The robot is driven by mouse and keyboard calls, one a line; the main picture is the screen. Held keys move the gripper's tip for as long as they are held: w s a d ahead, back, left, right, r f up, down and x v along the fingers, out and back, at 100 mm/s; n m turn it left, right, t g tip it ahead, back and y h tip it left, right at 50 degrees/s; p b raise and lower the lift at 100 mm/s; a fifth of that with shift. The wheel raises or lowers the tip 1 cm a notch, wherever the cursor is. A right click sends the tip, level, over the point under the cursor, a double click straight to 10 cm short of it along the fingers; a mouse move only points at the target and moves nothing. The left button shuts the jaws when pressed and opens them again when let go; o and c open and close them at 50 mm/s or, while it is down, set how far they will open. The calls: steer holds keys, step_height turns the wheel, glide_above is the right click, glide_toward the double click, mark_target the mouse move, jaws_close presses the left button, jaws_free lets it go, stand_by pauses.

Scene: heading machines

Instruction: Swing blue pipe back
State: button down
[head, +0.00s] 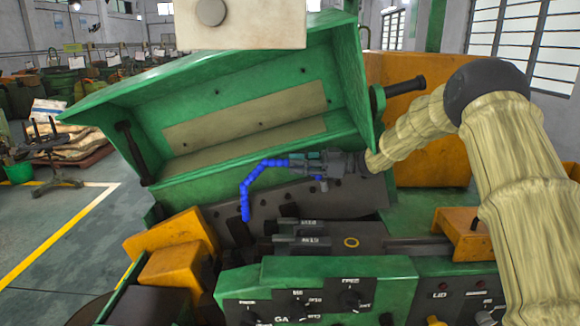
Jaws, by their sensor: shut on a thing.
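The blue pipe (249,187) is a thin, segmented hose on the green heading machine (336,268). Its lower part hangs down at the left, and its upper part bends right towards my gripper (297,161). My gripper reaches in from the right, below the raised green cover (230,105), and is shut on the blue pipe near its upper right end. A short blue piece (322,184) shows just below the gripper. The fingertips are small here, and the exact contact is partly hidden.
The raised cover stands above and behind my gripper, with a dark handle (405,87) at its right. A control panel with knobs (300,303) is in front. Orange blocks (172,268) stand at the left. Open floor (60,228) lies further left.

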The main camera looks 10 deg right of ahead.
stand_by(0.4)
steer(key=c, duration=1.5)
jaws_free()
steer(key=shift+o, duration=1)
steer(key=shift+w+d, duration=0.15)
steer(key=shift+w, duration=0.05)
steer(key=shift+s, duration=0.1)
steer(key=shift+d, duration=0.3)
steer(key=s+d, duration=0.1)
steer(key=d, duration=1)
steer(key=shift+s+d, duration=0.2)
steer(key=shift+s, duration=0.2)
steer(key=shift+f, duration=0.1)
